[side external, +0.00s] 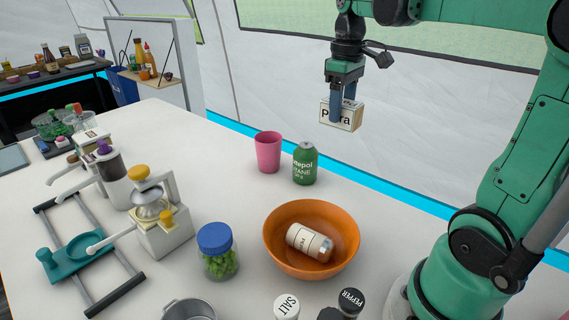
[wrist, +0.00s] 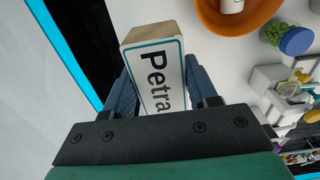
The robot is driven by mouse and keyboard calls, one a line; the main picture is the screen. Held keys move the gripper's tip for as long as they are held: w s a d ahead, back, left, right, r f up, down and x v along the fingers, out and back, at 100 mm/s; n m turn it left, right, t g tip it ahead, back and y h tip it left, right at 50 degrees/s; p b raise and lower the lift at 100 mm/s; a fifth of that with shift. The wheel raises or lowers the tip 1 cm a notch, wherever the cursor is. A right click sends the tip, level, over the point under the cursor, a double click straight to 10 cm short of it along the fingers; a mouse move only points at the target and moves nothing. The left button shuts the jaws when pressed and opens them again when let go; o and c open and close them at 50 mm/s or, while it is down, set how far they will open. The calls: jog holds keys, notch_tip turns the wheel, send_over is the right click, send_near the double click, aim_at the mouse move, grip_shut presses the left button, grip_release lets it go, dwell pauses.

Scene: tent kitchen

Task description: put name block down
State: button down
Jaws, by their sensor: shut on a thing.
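The name block (side external: 341,116) is a small wooden block with a white, teal-edged face. My gripper (side external: 343,98) is shut on it and holds it in the air, well above the table, near the tent wall in the side view. In the wrist view the block (wrist: 157,72) sits between the two blue-grey fingers and its face reads "Petra". In the side view a finger covers part of the lettering. The white table (side external: 190,125) lies below; nothing touches the block from underneath.
A pink cup (side external: 268,152) and a green can (side external: 305,164) stand near the back edge. An orange bowl (side external: 276,248) holds a bottle (side external: 309,242). A blue-lidded jar (side external: 217,252), salt and pepper shakers and dispensers stand around. The table left of the cup is clear.

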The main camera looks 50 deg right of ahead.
jog(key=w+a+f, duration=0.1)
jog(key=w+a, duration=0.2)
jog(key=a, duration=0.4)
jog(key=w+a+f, duration=0.1)
jog(key=w+a, duration=0.3)
jog(key=a, duration=0.3)
jog(key=shift+a+f, duration=0.15)
jog(key=shift+f, duration=0.15)
notch_tip(320, 180, up, 3)
send_over(211, 215)
notch_tip(211, 215, down, 19)
jog(key=shift+f, duration=0.2)
jog(key=shift+f, duration=0.15)
jog(key=shift+c, duration=1.3)
grip_release()
